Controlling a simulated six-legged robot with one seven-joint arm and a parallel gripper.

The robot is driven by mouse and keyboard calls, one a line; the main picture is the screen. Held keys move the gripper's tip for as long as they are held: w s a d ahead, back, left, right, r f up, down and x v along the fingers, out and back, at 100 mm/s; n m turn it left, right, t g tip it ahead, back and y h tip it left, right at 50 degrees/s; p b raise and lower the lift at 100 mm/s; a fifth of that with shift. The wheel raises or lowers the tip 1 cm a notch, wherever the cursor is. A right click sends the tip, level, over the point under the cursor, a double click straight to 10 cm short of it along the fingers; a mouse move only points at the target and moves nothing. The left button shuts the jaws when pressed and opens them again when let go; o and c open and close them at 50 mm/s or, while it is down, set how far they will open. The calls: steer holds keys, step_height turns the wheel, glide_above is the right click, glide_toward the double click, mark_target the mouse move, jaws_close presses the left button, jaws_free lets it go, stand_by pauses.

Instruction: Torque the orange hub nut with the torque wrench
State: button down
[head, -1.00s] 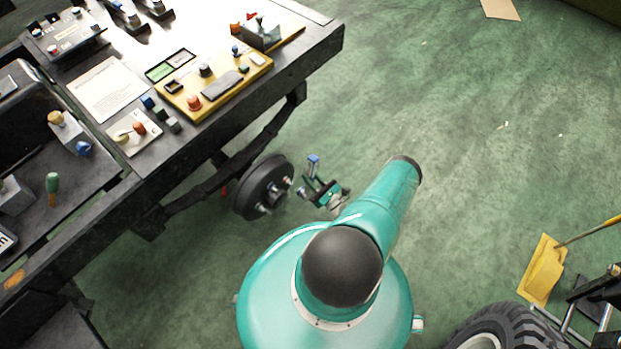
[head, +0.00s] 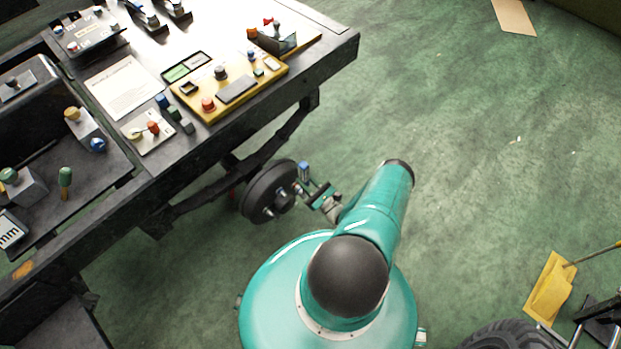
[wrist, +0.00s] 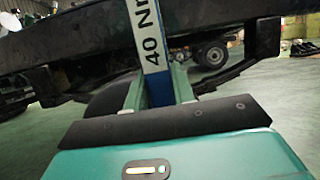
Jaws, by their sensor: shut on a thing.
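The torque wrench (wrist: 152,40), with a white band reading "40 N" and a blue part below it, stands between my gripper's fingers (wrist: 158,88) in the wrist view. My gripper is shut on it. In the head view my gripper (head: 320,194) is beside the dark wheel hub (head: 259,196), on the hub's stud side, and the wrench's blue end (head: 303,169) sticks up there. The wrench head is close to the hub face, but I cannot tell whether they touch. I cannot make out the orange hub nut; my gripper and the wrench partly cover that side.
A dark workbench (head: 330,52) fills the upper left and overhangs near the hub. It carries a yellow control panel (head: 214,108) and a paper sheet (head: 122,85). A tyre (head: 505,337) and a yellow dustpan (head: 550,289) are at lower right. The green floor on the right is mostly clear.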

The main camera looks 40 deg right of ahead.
steer(key=a+f+n+g+y, duration=0.1)
steer(key=a+n+y, duration=0.3)
steer(key=a+n, duration=0.2)
steer(key=shift+w+f+n, duration=0.2)
steer(key=shift+w+n, duration=0.1)
steer(key=shift+n, duration=0.8)
steer(key=shift+w, duration=0.95)
stand_by(1.8)
stand_by(0.5)
steer(key=shift+d+r+m+t+h, duration=0.1)
steer(key=shift+d+r+m+h, duration=0.15)
steer(key=shift+d+m, duration=0.3)
steer(key=shift+d+r+m+t+h, duration=0.15)
steer(key=shift+d+m+h, duration=0.2)
steer(key=shift+m, duration=0.35)
steer(key=shift+d+r+m+t+h, duration=0.1)
steer(key=shift+d+r+m+h, duration=0.15)
steer(key=shift+d+m, duration=0.3)
steer(key=shift+m, duration=0.3)
steer(key=shift+d+m+h, duration=0.35)
steer(key=shift+d+m, duration=0.25)
steer(key=shift+m, duration=0.1)
